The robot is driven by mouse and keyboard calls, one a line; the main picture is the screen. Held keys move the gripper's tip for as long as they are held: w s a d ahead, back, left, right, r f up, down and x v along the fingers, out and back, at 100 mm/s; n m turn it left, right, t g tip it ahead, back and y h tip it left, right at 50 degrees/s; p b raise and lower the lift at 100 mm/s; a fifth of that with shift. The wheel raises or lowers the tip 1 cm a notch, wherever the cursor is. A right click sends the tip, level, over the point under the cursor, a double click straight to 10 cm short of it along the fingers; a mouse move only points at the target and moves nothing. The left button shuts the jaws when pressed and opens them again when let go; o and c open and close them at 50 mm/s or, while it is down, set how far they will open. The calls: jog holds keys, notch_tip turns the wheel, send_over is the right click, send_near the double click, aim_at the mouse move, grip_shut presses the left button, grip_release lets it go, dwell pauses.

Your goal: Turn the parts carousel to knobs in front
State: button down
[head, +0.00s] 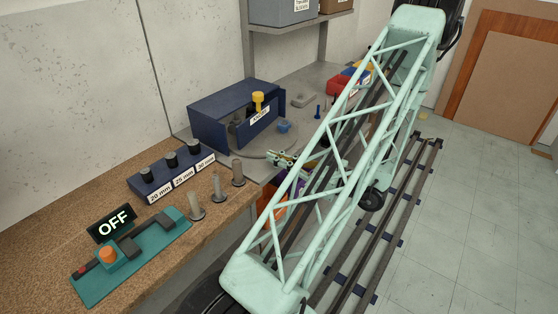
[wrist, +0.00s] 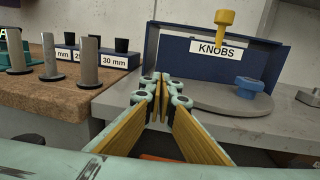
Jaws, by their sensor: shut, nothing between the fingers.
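The parts carousel is a round grey disc (head: 276,146) partly inside a navy housing (head: 215,128). In the wrist view the disc (wrist: 205,100) has a blue knob (wrist: 250,87) on its right side, at the open front. A white KNOBS label (wrist: 220,48) faces me, with a yellow knob-topped piece (wrist: 222,30) above it. My gripper (wrist: 161,82) is shut and empty, its fingertips at the left part of the disc; I cannot tell whether they touch it. In the head view my gripper (head: 290,160) is at the disc's near edge. The disc's left part is hidden behind the fingers.
A navy block with size labels (head: 173,173) and several grey pegs (head: 217,188) stand left of the carousel on the brown bench. A teal fixture with an OFF sign (head: 112,222) is nearer. Red and blue bins (head: 347,80) stand behind.

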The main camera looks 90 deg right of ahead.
aim_at(240, 146)
jog(key=shift+b+x, duration=1.15)
jog(key=shift+x, duration=4.1)
jog(key=shift+w, duration=0.1)
jog(key=shift+p+x, duration=0.35)
jog(key=shift+x, duration=0.55)
jog(key=shift+w+a, duration=0.1)
jog(key=shift+a, duration=0.15)
jog(key=shift+v, duration=2.3)
jog(key=shift+w+a+p+v, duration=0.2)
jog(key=shift+p+v, duration=0.1)
jog(key=shift+v, duration=1.2)
jog(key=shift+w+a+p+v, duration=0.1)
jog(key=shift+a+p+v, duration=0.15)
jog(key=shift+v, duration=1.3)
jog(key=shift+w+a+p+v, duration=0.15)
jog(key=shift+p+v, duration=0.2)
jog(key=shift+v, duration=1.15)
jog(key=shift+a, duration=0.1)
